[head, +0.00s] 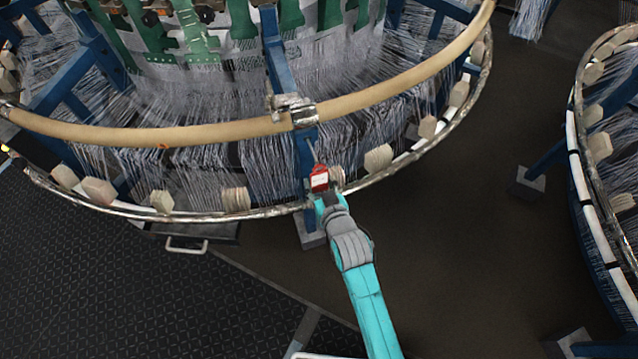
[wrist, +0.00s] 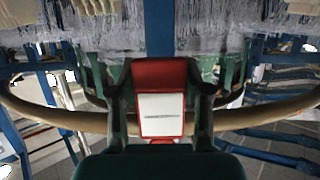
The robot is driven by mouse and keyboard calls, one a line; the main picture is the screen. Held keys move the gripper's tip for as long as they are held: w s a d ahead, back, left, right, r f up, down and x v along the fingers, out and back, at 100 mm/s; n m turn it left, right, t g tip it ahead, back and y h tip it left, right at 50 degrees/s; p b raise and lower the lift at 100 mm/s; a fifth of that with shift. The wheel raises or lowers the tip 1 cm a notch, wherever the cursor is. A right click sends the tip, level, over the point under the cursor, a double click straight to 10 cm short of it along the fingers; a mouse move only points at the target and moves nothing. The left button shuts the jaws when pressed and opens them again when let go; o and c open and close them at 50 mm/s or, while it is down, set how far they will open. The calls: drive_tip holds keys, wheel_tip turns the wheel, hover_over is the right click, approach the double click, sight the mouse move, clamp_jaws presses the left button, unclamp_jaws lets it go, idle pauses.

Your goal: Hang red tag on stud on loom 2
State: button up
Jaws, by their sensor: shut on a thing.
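The red tag (head: 319,179) has a white label and is held at the tip of my gripper (head: 322,194). In the wrist view the red tag (wrist: 161,98) stands upright between the two dark fingers of my gripper (wrist: 160,95), which is shut on it. The loom (head: 130,133) fills the upper part of the head view. The tag is in front of a blue upright post (head: 305,150) of the loom, below its tan ring. The stud cannot be made out; the tag and gripper may hide it.
The tan ring (head: 190,134) with a metal clamp (head: 292,108) crosses above the tag. A lower metal rail (head: 400,163) with several pale blocks (head: 378,158) curves around the gripper. Another loom (head: 605,150) stands at right. Dark floor (head: 470,230) between them is clear.

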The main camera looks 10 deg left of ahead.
drive_tip(key=shift+w+a, duration=0.3)
drive_tip(key=shift+w, duration=0.3)
drive_tip(key=shift+w+a, duration=0.25)
drive_tip(key=shift+w, duration=0.35)
idle(0.6)
drive_tip(key=shift+f, duration=0.25)
idle(0.4)
drive_tip(key=o, duration=1.4)
drive_tip(key=shift+c, duration=0.2)
drive_tip(key=shift+f+v, duration=0.15)
drive_tip(key=shift+v, duration=2.1)
drive_tip(key=shift+f+v, duration=0.2)
drive_tip(key=shift+v, duration=2)
drive_tip(key=shift+s, duration=0.15)
